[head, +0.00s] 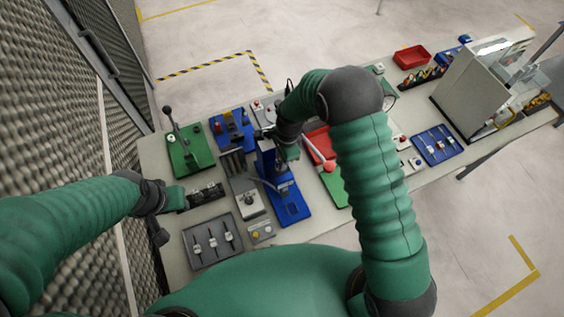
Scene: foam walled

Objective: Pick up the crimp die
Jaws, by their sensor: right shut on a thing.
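My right gripper (282,160) is over the workbench, beside the upright of a blue press (289,207). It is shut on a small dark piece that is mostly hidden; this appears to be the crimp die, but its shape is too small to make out. My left gripper (178,198) is low over the left part of the bench, beside a black rack (206,194). Its fingers are too small to tell whether they are open or shut.
A green lever tool (190,151) stands behind the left gripper. A blue tray (437,146), a red bin (411,57) and a large grey machine (478,85) are to the right.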

